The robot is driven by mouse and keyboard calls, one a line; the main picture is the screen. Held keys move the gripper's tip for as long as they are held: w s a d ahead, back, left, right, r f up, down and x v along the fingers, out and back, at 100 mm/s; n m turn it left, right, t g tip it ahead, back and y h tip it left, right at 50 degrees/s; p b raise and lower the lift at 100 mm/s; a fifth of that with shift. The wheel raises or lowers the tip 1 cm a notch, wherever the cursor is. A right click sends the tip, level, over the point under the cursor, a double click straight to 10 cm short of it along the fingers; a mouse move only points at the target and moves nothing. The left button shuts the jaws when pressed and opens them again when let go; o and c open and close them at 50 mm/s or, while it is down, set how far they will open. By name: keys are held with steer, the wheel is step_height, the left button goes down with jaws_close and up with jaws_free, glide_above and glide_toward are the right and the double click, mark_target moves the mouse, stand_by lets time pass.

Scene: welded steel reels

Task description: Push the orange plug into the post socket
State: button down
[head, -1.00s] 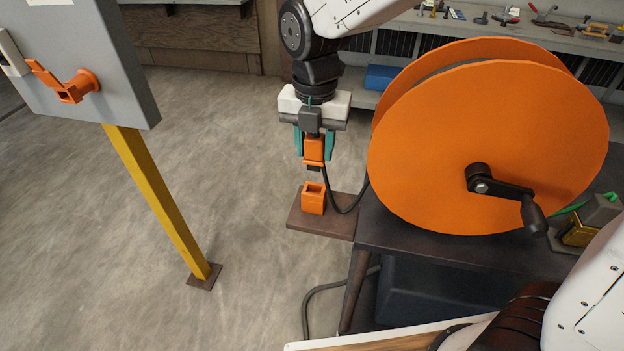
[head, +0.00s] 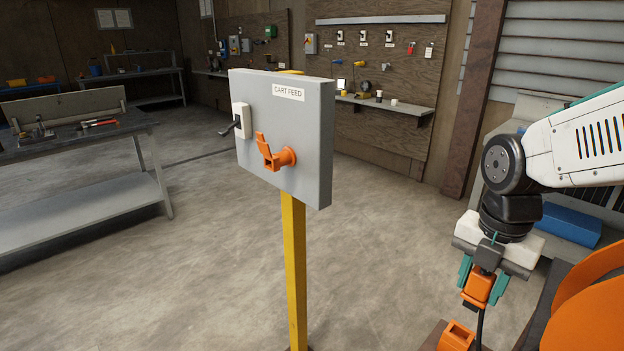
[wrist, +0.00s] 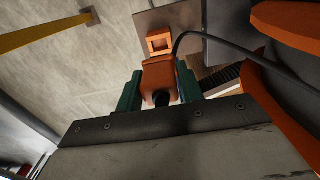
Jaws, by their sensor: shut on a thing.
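My gripper (head: 481,283), with teal fingers, is shut on the orange plug (head: 478,292) at the lower right of the head view. A dark cable hangs from the plug. In the wrist view the plug (wrist: 158,78) sits between the fingers, with the square orange holder (wrist: 160,42) beyond it. The plug is apart from the post socket (head: 284,157). This orange socket is on the front of a grey box (head: 313,120) labelled CART FEED, on a yellow post (head: 294,260). Its orange flap stands open. The inside of the socket is hard to see.
The orange reel (head: 590,305) is close on the right of my gripper. The orange holder (head: 457,336) is just below the plug. A white switch (head: 242,120) with a dark lever is left of the socket. Open floor (head: 385,235) lies between post and gripper.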

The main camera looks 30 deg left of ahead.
mark_target(485, 272)
steer(key=shift+r, duration=0.1)
stand_by(0.7)
step_height(485, 272, up, 12)
steer(key=shift+f, duration=0.2)
steer(key=a+f+t+h, duration=0.3)
steer(key=a+t, duration=0.5)
steer(key=a, duration=1.8)
steer(key=a+f+t+h, duration=0.2)
steer(key=a+t, duration=0.7)
steer(key=a, duration=1.8)
steer(key=shift+w+f+h, duration=0.2)
steer(key=shift+f+h, duration=0.2)
steer(key=shift+h, duration=0.2)
steer(key=shift+w, duration=0.1)
